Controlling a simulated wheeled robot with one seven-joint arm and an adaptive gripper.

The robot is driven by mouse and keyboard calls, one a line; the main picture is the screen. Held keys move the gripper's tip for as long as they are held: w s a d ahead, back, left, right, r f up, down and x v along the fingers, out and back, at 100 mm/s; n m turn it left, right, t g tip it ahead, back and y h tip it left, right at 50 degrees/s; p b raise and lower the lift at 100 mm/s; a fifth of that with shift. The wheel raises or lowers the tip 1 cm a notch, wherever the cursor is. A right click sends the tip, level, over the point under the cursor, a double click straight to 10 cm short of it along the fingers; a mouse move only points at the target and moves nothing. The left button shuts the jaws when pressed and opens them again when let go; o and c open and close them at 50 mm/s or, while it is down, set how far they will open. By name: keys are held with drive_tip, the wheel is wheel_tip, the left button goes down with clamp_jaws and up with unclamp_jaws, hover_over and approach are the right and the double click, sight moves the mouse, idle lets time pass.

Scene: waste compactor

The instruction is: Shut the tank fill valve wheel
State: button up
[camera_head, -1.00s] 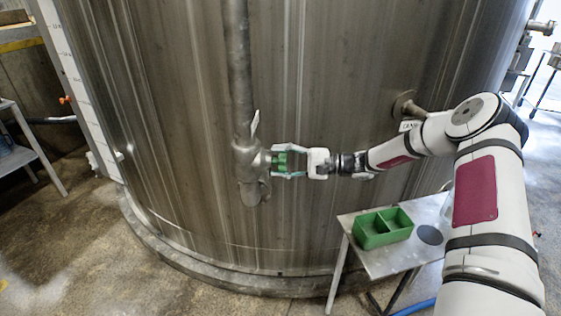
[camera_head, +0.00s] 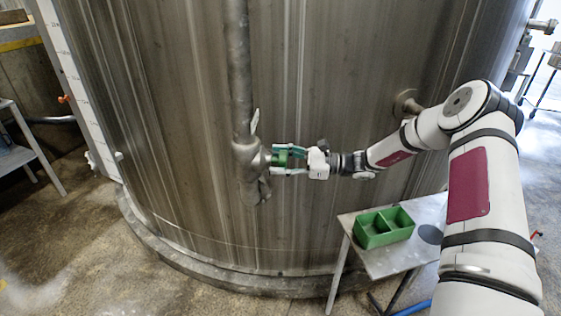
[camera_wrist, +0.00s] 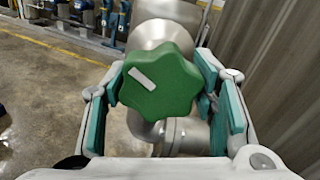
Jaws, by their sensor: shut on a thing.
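The tank fill valve wheel (camera_wrist: 160,82) is a green lobed knob with a white bar mark on its face. In the wrist view it sits between the two teal-padded fingers of my gripper (camera_wrist: 165,110), and the mark slants from upper left to lower right. In the head view the green wheel (camera_head: 281,158) shows at the right side of the grey valve body on the vertical pipe (camera_head: 240,80). My gripper (camera_head: 283,159) reaches it from the right and is shut on it. The finger contact is partly hidden behind the wheel's lobes.
The large steel tank (camera_head: 330,90) stands close behind the valve. A small metal table (camera_head: 395,262) with a green divided tray (camera_head: 384,240) stands below my arm. A white tag (camera_head: 255,121) sticks up by the pipe. Open floor lies at the lower left.

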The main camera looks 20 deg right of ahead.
drive_tip(key=m, duration=0.5)
drive_tip(key=shift+m, duration=0.3)
drive_tip(key=m, duration=0.6)
drive_tip(key=shift+s+b, duration=0.15)
drive_tip(key=shift+b, duration=0.2)
drive_tip(key=o, duration=1.2)
drive_tip(key=v, duration=1.2)
